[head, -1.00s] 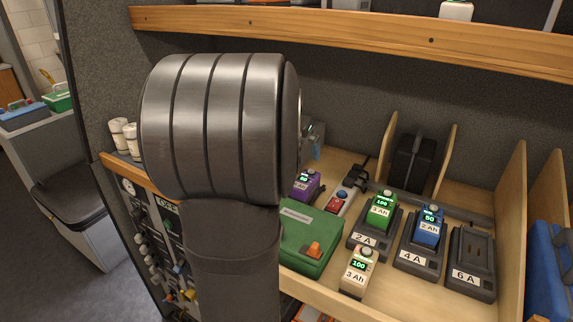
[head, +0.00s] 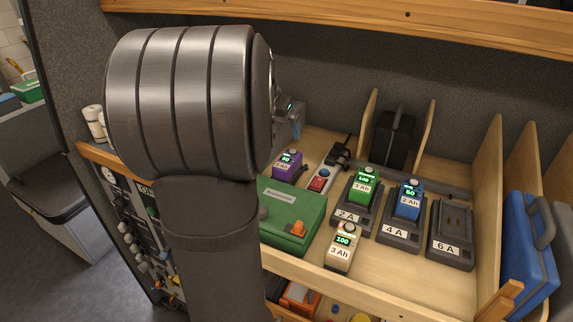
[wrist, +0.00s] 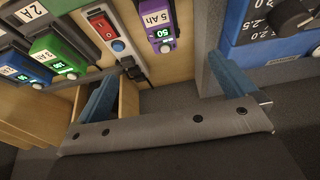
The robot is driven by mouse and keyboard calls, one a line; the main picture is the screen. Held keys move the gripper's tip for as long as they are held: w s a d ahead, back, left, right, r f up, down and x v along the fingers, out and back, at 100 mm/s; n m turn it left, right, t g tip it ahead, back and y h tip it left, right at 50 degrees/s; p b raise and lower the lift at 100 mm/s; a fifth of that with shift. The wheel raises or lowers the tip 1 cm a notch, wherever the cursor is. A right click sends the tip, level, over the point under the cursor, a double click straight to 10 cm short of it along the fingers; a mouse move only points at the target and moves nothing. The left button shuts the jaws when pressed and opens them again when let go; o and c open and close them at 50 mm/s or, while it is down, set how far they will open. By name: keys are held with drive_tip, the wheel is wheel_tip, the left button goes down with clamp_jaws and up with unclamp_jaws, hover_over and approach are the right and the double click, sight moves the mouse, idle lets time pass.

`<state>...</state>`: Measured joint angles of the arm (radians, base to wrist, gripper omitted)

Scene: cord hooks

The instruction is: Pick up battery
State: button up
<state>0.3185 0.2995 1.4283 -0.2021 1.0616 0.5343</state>
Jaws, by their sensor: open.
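Several batteries stand on the wooden shelf. A purple one (head: 287,166) is by the power strip and shows in the wrist view (wrist: 160,22). A green one (head: 364,186) sits in the 2 A charger (head: 350,216), a blue one (head: 408,199) in the 4 A charger (head: 402,231). A beige one (head: 342,247) stands on the shelf in front of the chargers. In the wrist view my gripper (wrist: 166,78) is open and empty, its blue-padded fingers apart, with the purple battery beyond the gap. In the head view my arm hides most of it.
The 6 A charger (head: 451,234) is empty. A green case (head: 290,215) lies left of the beige battery. A power strip (head: 322,178) with a red switch is right of the purple battery. Wooden dividers (head: 488,190) and an upper shelf (head: 350,28) bound the space.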

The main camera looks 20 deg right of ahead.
drive_tip(key=shift+c, duration=0.4)
drive_tip(key=c, duration=0.4)
approach(287, 160)
drive_tip(key=x, duration=0.6)
drive_tip(key=shift+w+d+r, duration=0.1)
drive_tip(key=shift+d+r, duration=0.05)
drive_tip(key=shift+d, duration=0.1)
drive_tip(key=shift+a+x, duration=0.15)
drive_tip(key=shift+x, duration=1.15)
drive_tip(key=shift+a+x, duration=0.1)
drive_tip(key=shift+x, duration=1.15)
